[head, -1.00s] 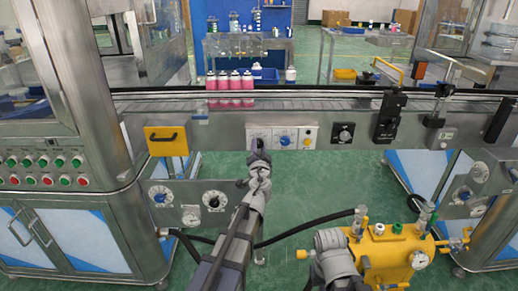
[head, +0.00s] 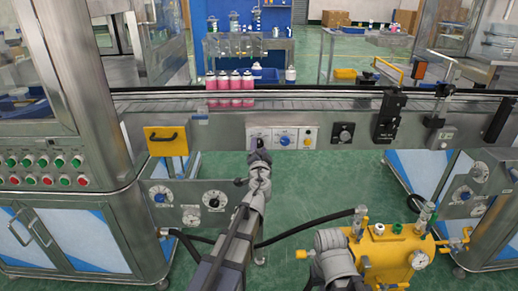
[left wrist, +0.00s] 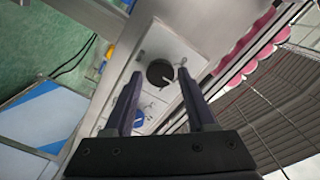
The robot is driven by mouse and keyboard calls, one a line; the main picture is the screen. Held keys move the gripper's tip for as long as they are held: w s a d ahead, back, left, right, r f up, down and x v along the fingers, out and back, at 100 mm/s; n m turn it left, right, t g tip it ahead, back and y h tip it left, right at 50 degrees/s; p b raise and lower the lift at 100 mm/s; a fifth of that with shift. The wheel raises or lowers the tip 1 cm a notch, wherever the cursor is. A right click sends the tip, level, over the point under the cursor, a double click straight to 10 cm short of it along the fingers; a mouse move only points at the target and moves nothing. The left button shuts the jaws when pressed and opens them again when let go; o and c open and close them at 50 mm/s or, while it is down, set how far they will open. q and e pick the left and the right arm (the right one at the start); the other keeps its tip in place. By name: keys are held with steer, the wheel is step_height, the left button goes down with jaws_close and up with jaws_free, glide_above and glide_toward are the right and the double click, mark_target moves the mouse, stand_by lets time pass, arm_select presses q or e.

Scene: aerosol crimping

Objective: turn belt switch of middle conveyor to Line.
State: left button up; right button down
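The middle conveyor (head: 225,131) runs across the head view, with a row of switch plates on its front side. My left gripper (head: 259,143) is at the leftmost white plate and hides much of it. In the left wrist view, a round black knob with a pale pointer mark (left wrist: 160,72) sits on that white plate (left wrist: 122,85). My left gripper (left wrist: 159,73) is open, its two fingers apart with the knob seen between their tips; contact cannot be told. Lettering is too small to read.
A blue knob (head: 285,140) sits just right of the leftmost plate, then a yellow button (head: 307,141) and a black dial (head: 343,133). Several pink cans (head: 236,82) stand on the belt. A yellow pneumatic unit (head: 398,258) stands at front right.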

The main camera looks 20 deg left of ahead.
arm_select(q)
steer(key=shift+o, duration=1.2)
steer(key=v, duration=0.7)
steer(key=shift+s, duration=0.4)
steer(key=shift+d, duration=0.15)
